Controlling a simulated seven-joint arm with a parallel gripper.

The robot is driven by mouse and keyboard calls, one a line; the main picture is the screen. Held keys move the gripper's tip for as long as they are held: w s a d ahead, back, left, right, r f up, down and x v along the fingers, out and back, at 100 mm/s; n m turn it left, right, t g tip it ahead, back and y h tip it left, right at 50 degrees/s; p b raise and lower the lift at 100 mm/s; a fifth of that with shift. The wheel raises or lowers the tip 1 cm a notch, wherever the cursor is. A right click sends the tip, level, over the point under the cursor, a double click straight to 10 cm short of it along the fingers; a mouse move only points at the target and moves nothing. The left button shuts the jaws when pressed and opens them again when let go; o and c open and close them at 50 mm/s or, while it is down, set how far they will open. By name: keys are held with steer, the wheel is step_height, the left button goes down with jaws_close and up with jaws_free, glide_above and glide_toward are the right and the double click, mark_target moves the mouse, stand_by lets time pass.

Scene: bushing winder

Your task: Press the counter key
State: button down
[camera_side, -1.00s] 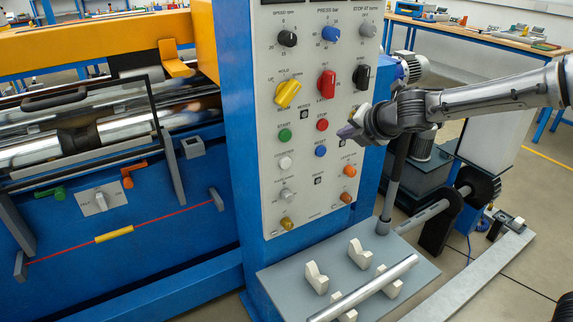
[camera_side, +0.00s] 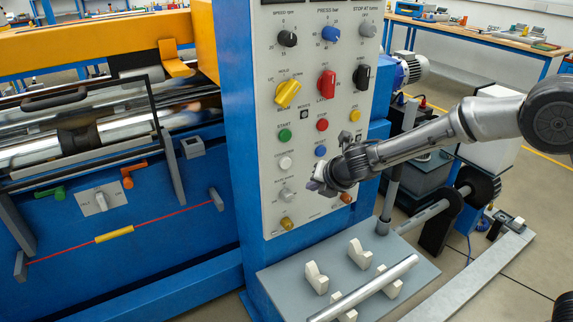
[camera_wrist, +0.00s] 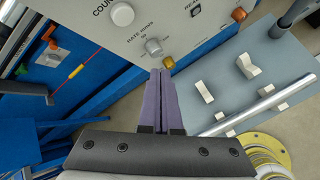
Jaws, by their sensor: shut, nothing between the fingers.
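A round white button (camera_side: 285,162) sits on the pale control panel (camera_side: 262,215), below the green start button. In the wrist view this white button (camera_wrist: 122,14) is at the top, beside a cut-off label reading "COUN". My gripper (camera_side: 314,186) is shut and empty in front of the lower panel, right of and below the white button. In the wrist view the purple fingers (camera_wrist: 161,72) lie together, tips near the amber knob. They appear apart from the white button; contact with the panel cannot be told.
A grey knob (camera_side: 287,195) and an amber knob (camera_side: 287,223) sit below the white button. A blue button (camera_side: 320,151) is to its right. A grey shelf (camera_side: 290,285) with white cradles and a metal rod (camera_side: 365,287) lies below the gripper.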

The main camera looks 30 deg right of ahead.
glide_toward(288, 168)
steer(key=shift+s+f+x, duration=0.15)
steer(key=shift+x, duration=0.7)
steer(key=shift+s+f+x, duration=0.1)
steer(key=shift+x, duration=0.75)
steer(key=shift+s+f+x, duration=0.15)
steer(key=shift+x, duration=0.7)
steer(key=shift+w, duration=0.15)
steer(key=shift+w, duration=0.25)
steer(key=shift+w, duration=0.45)
stand_by(0.7)
steer(key=shift+s, duration=0.9)
steer(key=shift+s, duration=2.5)
